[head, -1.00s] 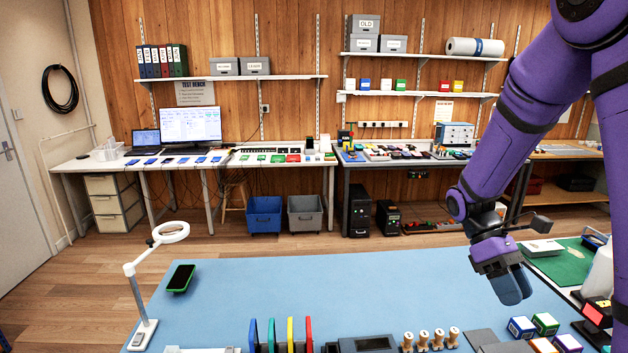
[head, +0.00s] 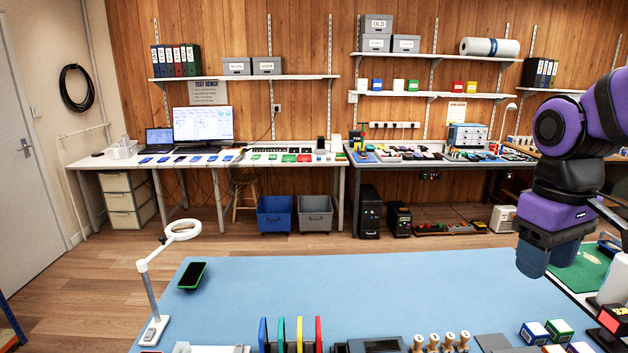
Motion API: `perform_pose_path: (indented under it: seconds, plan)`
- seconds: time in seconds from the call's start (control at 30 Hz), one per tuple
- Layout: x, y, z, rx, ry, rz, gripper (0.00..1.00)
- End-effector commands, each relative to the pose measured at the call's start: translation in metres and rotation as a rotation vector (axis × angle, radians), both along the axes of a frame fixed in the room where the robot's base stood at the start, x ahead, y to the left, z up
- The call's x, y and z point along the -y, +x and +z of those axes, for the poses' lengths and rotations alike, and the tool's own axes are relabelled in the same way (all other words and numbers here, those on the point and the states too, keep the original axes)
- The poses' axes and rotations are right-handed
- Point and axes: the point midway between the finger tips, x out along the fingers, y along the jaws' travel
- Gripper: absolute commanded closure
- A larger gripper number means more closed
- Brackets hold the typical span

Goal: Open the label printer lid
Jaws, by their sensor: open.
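My gripper (head: 547,262) points down above the right end of the blue mat (head: 340,287), with its two blue-grey fingers apart and nothing seen between them. I cannot surely make out the label printer or its lid. At the right edge, partly cut off, a white body (head: 614,279) stands by a black item with a red face (head: 608,321). Whether either is the printer is unclear. My gripper is to the left of both.
A green-edged phone (head: 192,275) lies on the mat's left, near a white ring lamp (head: 181,231). Upright coloured dividers (head: 299,334), wooden-handled stamps (head: 448,340) and small coloured boxes (head: 559,330) line the front. The mat's middle is clear.

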Motion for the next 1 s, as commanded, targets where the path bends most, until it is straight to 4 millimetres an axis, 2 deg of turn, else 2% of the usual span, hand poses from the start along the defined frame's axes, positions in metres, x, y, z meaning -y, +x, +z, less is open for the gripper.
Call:
perform_pose_path:
  seconds: [0.3, 0.5, 0.7, 1.0]
  plan:
    - [-0.017, -0.030, 0.032, 0.274, 0.049, -0.118, 0.52]
    - [-0.026, -0.046, 0.045, 0.410, 0.086, -0.180, 0.52]
    - [-0.029, -0.054, 0.050, 0.472, 0.104, -0.210, 0.52]
    - [-0.030, -0.054, 0.051, 0.476, 0.107, -0.214, 0.52]
